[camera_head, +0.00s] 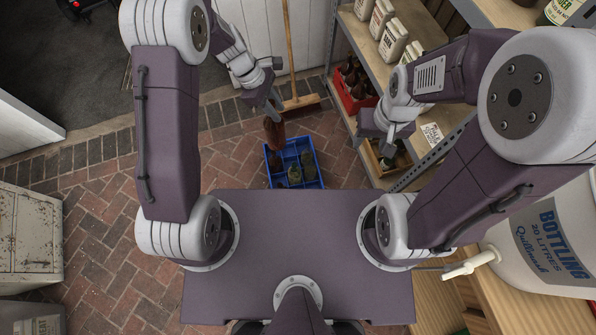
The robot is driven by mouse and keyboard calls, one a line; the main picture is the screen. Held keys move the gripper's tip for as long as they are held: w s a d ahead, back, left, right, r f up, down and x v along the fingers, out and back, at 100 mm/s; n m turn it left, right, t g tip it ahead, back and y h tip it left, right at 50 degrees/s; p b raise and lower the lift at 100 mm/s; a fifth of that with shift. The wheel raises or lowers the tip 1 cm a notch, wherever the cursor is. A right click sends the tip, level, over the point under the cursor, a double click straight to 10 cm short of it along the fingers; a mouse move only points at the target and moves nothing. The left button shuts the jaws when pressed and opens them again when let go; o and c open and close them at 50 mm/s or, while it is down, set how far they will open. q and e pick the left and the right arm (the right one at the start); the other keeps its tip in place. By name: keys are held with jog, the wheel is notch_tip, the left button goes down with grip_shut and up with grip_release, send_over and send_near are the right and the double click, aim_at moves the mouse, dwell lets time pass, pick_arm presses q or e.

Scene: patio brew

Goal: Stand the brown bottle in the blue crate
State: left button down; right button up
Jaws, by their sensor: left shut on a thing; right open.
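The brown bottle (274,134) hangs from my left gripper (271,110), which is shut on it. The bottle is above the back left part of the blue crate (321,170); how far above, I cannot tell. The crate stands on the brick floor in front of my base. It has dividers and holds several dark or greenish bottles (295,174). The bottle hides part of the crate's back left compartments. My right gripper (385,143) is open and empty, to the right of the crate near the shelf.
A shelf unit on the right holds white containers (392,42), a red crate (352,98) of brown bottles and a wooden box (383,160) low down. A broom (300,102) stands behind the blue crate. A large white bottling bucket (540,240) is at the right.

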pick_arm(q)
jog(key=s+d+f+b, duration=0.1)
jog(key=d+f+b, duration=0.1)
jog(key=f+b, duration=1.2)
jog(key=s+d+f+b, duration=0.2)
jog(key=f+b, duration=1.1)
jog(key=f, duration=0.9)
jog(key=s+d+f+n+b, duration=0.1)
jog(key=d+f+b, duration=0.2)
jog(key=f+b, duration=1.1)
jog(key=a+x, duration=0.1)
jog(key=x, duration=0.4)
jog(key=shift+b, duration=0.35)
jog(key=shift+s+f, duration=0.15)
jog(key=shift+f, duration=0.2)
jog(key=c, duration=1.2)
grip_release()
jog(key=shift+o, duration=0.2)
